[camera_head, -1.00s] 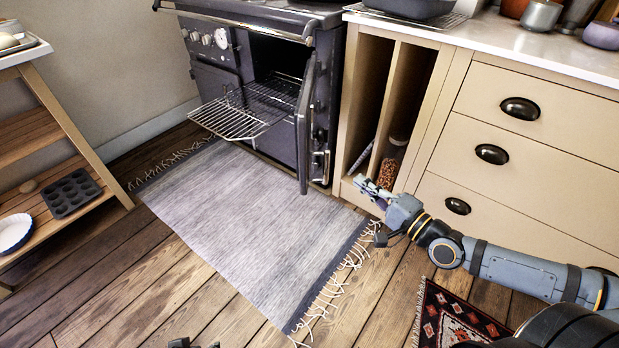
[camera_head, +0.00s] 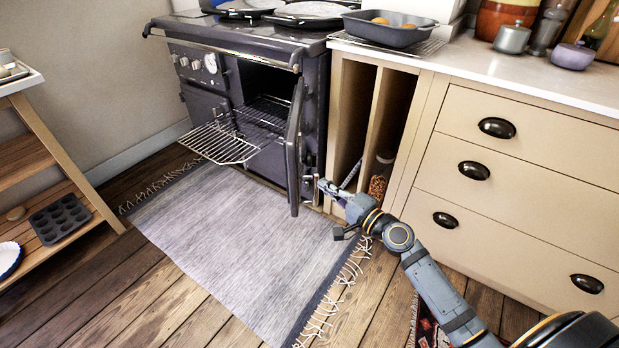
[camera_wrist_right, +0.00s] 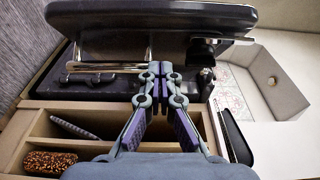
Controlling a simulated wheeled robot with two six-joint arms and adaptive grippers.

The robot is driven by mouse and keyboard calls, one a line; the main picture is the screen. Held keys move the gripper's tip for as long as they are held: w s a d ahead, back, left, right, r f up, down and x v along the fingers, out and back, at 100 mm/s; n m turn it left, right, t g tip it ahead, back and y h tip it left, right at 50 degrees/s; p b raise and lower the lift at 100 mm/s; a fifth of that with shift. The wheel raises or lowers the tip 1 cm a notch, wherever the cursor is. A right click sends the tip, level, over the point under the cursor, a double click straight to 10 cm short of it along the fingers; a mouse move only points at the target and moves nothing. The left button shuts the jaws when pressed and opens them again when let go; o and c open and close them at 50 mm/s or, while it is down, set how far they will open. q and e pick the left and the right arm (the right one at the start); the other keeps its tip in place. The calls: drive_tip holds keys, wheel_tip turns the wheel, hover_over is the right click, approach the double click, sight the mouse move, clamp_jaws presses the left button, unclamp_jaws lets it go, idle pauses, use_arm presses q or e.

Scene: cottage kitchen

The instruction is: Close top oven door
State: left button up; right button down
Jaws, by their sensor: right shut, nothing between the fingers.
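The dark top oven door (camera_head: 294,140) stands open, swung out to the right side of the black range oven (camera_head: 207,100). A wire rack (camera_head: 222,142) sticks out of the open oven cavity. My right gripper (camera_head: 322,184) is shut and empty, low in front of the cabinet, just right of the door's outer edge. In the right wrist view the shut fingertips (camera_wrist_right: 160,70) point at the dark door (camera_wrist_right: 150,32) and overlap its metal rail; I cannot tell whether they touch. My left gripper is not in view.
A cream cabinet with drawers (camera_head: 505,165) stands to the right, with open slots holding a jar (camera_head: 381,176). A grey rug (camera_head: 240,240) lies before the oven. A wooden shelf unit (camera_head: 50,165) stands at left. The floor between is clear.

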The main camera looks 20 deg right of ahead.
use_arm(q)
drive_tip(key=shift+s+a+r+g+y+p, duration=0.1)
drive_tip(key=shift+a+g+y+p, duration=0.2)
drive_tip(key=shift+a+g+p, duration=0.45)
use_arm(e)
drive_tip(key=shift+w+a, duration=0.4)
drive_tip(key=shift+a, duration=0.35)
drive_tip(key=shift+w+a, duration=0.4)
drive_tip(key=shift+a, duration=0.3)
drive_tip(key=shift+w+a, duration=0.4)
drive_tip(key=shift+a, duration=0.35)
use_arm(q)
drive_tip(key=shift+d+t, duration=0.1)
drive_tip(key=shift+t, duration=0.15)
